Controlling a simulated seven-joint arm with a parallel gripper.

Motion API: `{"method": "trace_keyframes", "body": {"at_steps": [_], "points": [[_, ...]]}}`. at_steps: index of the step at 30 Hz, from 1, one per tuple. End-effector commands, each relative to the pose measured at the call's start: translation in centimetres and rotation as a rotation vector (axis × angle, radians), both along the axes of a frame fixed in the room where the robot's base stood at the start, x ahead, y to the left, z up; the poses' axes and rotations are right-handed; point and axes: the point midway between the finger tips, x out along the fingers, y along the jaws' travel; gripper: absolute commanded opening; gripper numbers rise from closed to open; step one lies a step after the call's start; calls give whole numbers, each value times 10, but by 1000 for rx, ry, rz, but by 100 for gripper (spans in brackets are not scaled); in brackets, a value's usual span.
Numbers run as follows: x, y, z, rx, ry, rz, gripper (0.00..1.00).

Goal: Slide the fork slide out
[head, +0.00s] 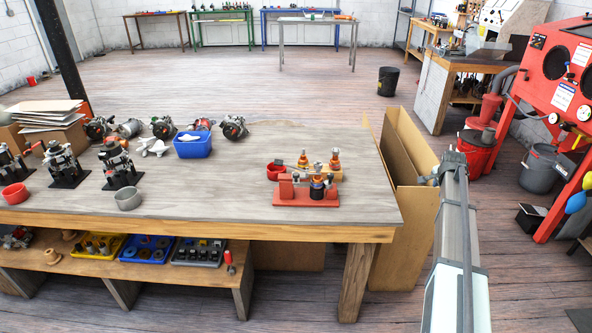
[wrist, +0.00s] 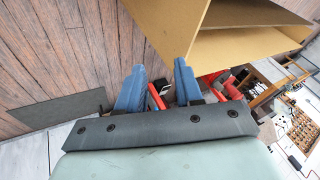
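My gripper (wrist: 158,82) shows in the wrist view with two blue fingers spread apart and nothing between them. It points over the floor beside the cardboard box, away from the tabletop. In the head view my arm reaches in from the lower right, but I cannot make out the fingers. A red fixture (head: 296,192) with black and orange parts stands on the right part of the workbench. I cannot tell for certain which part is the fork slide; it may belong to this fixture. My gripper is apart from the fixture.
The bench middle is clear.

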Motion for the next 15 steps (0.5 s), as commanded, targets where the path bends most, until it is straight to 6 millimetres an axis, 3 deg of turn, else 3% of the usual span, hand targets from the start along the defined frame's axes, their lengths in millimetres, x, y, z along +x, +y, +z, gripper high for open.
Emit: {"method": "trace_keyframes", "body": {"at_steps": [1, 6, 15], "points": [[15, 21, 19, -8, 12, 50, 36], [36, 104, 57, -38, 104, 254, 36], [41, 266, 116, -94, 282, 672, 36]]}}
